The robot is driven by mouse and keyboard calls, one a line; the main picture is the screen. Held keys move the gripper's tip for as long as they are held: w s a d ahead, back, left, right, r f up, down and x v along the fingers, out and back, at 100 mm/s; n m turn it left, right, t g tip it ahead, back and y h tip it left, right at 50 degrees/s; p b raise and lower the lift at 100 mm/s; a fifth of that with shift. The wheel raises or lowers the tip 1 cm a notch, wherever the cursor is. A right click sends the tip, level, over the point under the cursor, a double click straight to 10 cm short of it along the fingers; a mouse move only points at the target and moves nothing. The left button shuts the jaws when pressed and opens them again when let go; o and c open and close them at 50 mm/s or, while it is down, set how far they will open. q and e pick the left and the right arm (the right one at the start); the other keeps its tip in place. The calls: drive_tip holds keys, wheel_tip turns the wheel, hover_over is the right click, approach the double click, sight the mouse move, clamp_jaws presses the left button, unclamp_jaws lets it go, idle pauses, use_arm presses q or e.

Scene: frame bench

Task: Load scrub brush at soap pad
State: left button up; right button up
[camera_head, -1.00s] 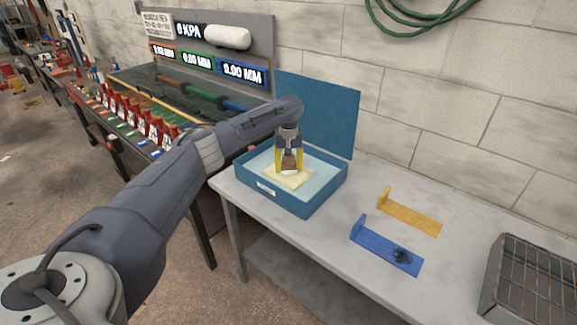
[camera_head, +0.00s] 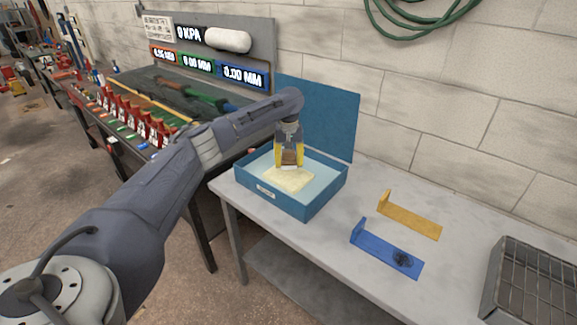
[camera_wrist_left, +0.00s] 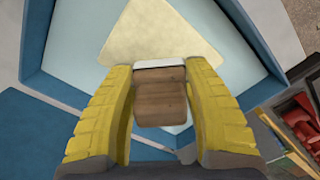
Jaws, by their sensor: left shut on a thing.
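The soap pad (camera_head: 289,180) is a pale yellow square lying in the blue open-lidded box (camera_head: 298,208) on the grey table. My left gripper (camera_head: 289,163) has yellow fingers and is shut on the scrub brush (camera_head: 290,158), a brown wooden block with a white edge. It holds the brush over the back part of the pad. In the left wrist view the brush (camera_wrist_left: 160,97) sits between the two fingers, with the pad (camera_wrist_left: 160,35) just beyond it. Whether the bristles touch the pad I cannot tell. My right gripper is not in view.
A blue bracket (camera_head: 380,252) with a dark round patch and a yellow bracket (camera_head: 410,217) lie right of the box. A wire basket (camera_head: 530,285) stands at the right edge. The box's raised lid (camera_head: 325,115) is behind the gripper.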

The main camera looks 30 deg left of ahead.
sight(289, 153)
use_arm(q)
drive_tip(key=shift+r, duration=1.75)
